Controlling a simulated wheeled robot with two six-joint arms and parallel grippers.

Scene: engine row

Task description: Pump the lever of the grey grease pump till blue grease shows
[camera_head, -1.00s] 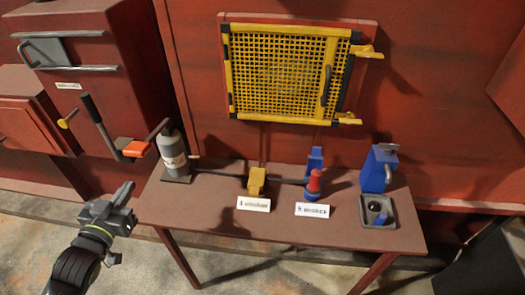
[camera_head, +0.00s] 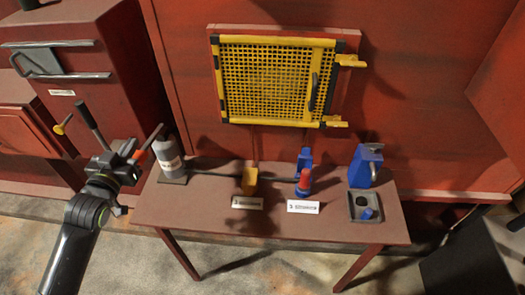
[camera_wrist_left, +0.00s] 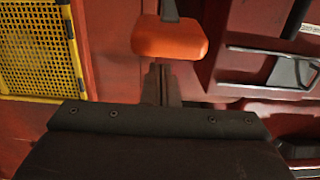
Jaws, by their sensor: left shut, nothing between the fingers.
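The grey grease pump (camera_head: 168,158) stands upright at the left end of the table. A dark lever rises from its top, and an orange grip (camera_head: 139,154) shows at the lever's left, partly hidden by my left gripper. In the left wrist view the orange grip (camera_wrist_left: 170,38) hangs on a dark stem just beyond my fingertips. My left gripper (camera_head: 131,150) is shut and empty, close to the grip; I cannot tell whether they touch. My right gripper is not in view.
The table (camera_head: 215,215) also bears a yellow block (camera_head: 249,181), a red and blue piece (camera_head: 304,184), a blue can (camera_head: 364,168) and a grey tray (camera_head: 351,209). A red cabinet (camera_head: 100,75) stands behind my left arm. A yellow mesh guard (camera_head: 268,80) hangs on the wall.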

